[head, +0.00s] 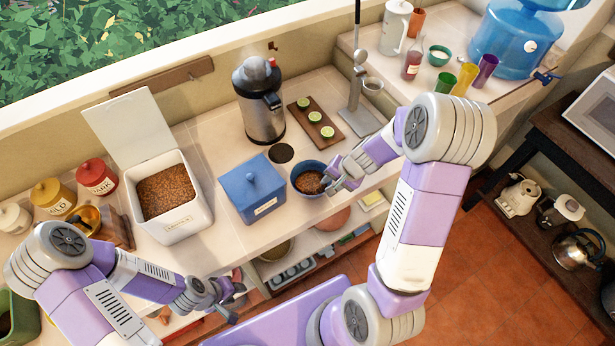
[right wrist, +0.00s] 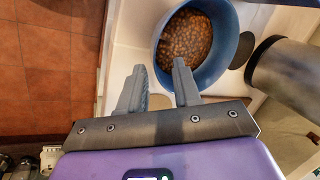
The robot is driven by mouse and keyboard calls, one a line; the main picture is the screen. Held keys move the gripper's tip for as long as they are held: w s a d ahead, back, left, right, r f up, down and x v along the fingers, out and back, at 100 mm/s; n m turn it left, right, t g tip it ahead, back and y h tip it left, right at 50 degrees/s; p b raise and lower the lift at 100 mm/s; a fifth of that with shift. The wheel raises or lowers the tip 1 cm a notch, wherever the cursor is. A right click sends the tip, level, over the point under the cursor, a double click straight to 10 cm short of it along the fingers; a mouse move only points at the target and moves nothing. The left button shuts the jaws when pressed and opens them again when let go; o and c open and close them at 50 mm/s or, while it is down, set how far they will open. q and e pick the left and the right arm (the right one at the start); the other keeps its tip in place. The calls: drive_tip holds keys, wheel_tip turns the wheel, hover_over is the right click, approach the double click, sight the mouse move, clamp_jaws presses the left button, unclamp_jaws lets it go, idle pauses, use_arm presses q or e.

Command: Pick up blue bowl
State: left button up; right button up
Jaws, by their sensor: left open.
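The blue bowl (head: 296,185) stands on the counter near its front edge and holds brown pellets. It also shows in the right wrist view (right wrist: 229,50). My right gripper (head: 336,180) is at the bowl's right side. In the right wrist view my right gripper (right wrist: 160,80) is open, with the bowl's near rim showing between the fingertips. One finger appears over the bowl and the other outside it; I cannot tell if either touches. My left gripper (head: 234,302) is open and empty, low in front of the counter, away from the bowl.
A blue lidded box (head: 250,187) stands left of the bowl. A steel dispenser (head: 262,115) and a board with lime halves (head: 316,119) stand behind it. A metal stand (head: 358,118) is back right. An open white bin (head: 180,218) stands further left.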

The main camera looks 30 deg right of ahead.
sight(325, 186)
drive_tip(key=shift+a+f, duration=0.1)
drive_tip(key=shift+f, duration=0.45)
drive_tip(key=x, duration=0.2)
drive_tip(key=b+x, duration=0.1)
drive_tip(key=x, duration=0.1)
drive_tip(key=shift+w+f, duration=0.15)
drive_tip(key=shift+w, duration=0.3)
drive_tip(key=shift+s, duration=0.1)
clamp_jaws()
